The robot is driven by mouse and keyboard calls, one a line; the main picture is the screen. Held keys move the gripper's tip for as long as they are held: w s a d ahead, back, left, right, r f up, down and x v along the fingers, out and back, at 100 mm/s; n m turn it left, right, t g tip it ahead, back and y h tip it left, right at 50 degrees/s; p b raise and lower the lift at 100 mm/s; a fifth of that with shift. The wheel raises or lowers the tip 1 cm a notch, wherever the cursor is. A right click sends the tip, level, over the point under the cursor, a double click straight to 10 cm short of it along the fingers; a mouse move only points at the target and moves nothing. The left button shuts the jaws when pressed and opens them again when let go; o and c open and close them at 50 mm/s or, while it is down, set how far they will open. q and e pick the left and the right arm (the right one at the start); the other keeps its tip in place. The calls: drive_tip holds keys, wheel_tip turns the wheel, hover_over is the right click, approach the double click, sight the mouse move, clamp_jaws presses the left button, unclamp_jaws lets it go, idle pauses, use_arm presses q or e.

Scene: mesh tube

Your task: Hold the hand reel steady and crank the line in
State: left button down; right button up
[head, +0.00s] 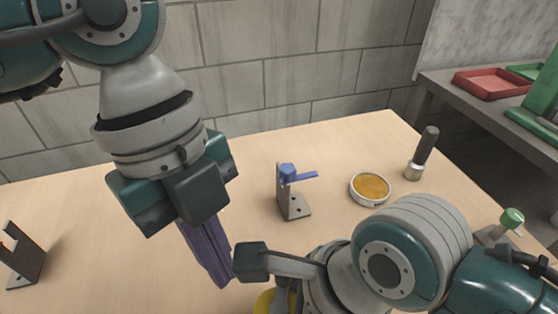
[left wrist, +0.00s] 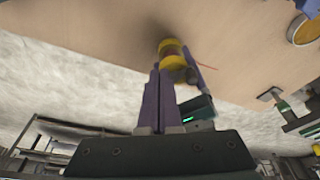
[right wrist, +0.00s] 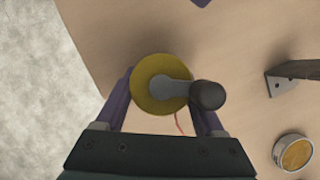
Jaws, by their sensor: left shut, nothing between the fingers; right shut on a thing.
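The hand reel is a yellow round spool (right wrist: 148,99) with a grey crank arm and a dark knob (right wrist: 207,96). In the right wrist view it sits between the purple fingers of my right gripper (right wrist: 162,104), which is shut on it. A thin red line (right wrist: 178,123) shows beside the spool. In the head view only a yellow edge of the reel (head: 263,302) shows, behind my right arm. My left gripper (head: 222,282) is shut and empty, pointing down left of the reel. In the left wrist view the reel (left wrist: 172,53) shows just beyond its closed fingertips (left wrist: 163,75).
A metal bracket with a blue piece (head: 292,200) stands mid-table. Right of it are a round tin (head: 370,188) and a dark-handled tool (head: 423,152). Another bracket (head: 26,257) is at far left. A red tray (head: 490,83) sits on a side bench. The table's back left is clear.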

use_arm(q)
drive_tip(key=shift+x, duration=1.05)
drive_tip(key=shift+d+f, duration=0.1)
drive_tip(key=shift+d, duration=0.3)
idle(0.4)
drive_tip(key=shift+w+d, duration=0.15)
drive_tip(key=shift+w, duration=0.15)
drive_tip(key=shift+w+d, duration=0.75)
drive_tip(key=shift+w, duration=0.1)
drive_tip(key=shift+w+d, duration=0.15)
drive_tip(key=shift+d, duration=0.15)
idle(0.4)
drive_tip(key=shift+w, duration=0.1)
